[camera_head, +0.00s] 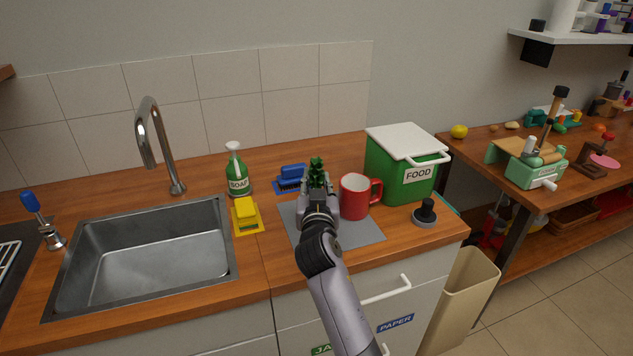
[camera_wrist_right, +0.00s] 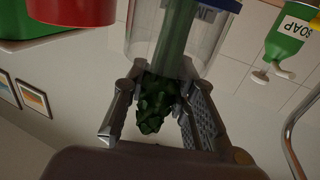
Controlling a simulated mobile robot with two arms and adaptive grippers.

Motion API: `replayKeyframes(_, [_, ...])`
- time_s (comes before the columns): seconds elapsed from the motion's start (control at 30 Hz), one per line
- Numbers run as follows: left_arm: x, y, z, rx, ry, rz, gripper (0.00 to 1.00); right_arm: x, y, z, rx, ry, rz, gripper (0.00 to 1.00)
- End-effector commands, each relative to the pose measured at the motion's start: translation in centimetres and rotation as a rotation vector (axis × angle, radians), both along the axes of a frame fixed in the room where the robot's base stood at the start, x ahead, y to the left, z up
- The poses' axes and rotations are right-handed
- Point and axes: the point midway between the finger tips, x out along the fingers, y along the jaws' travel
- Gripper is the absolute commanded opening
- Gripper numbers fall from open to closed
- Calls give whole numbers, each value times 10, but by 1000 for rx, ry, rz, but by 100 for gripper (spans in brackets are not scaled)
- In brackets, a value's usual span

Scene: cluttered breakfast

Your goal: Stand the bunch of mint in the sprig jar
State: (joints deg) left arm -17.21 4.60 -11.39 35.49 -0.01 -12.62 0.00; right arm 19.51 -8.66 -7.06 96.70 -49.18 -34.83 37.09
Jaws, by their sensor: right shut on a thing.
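The bunch of mint (camera_head: 316,168) shows its dark green leaves just above my right gripper (camera_head: 318,200) in the head view. In the right wrist view, which looks upside down, the mint's leafy head (camera_wrist_right: 156,103) lies between the fingers of my right gripper (camera_wrist_right: 160,88). The gripper is shut on the mint. A clear sprig jar (camera_wrist_right: 208,42) is beyond the fingers, and the green stems show within its outline. The head view hides the jar behind my gripper, so I cannot tell how deep the stems reach. My left gripper is not in view.
A red mug (camera_head: 354,196) stands close right of my gripper on a grey mat (camera_head: 365,232). Behind are a blue brush (camera_head: 292,174) and a green food bin (camera_head: 400,180). A black-knobbed object (camera_head: 426,213) is right.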

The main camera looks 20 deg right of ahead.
Motion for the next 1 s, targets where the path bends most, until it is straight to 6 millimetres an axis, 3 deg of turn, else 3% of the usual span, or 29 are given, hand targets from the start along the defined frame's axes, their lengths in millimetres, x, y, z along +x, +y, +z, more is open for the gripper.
replayKeyframes(0.03, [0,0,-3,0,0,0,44,0,0,-3,1,0,0,6])
replayKeyframes(0.07, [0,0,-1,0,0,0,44,0,0,-1,1,0,0,27])
replayKeyframes(0.4, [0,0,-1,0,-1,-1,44,0,0,-1,1,0,0,49])
replayKeyframes(0.73, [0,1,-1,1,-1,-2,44,0,0,3,0,-2,0,49])
replayKeyframes(1.0, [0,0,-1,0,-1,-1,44,0,0,48,2,-6,-1,49])
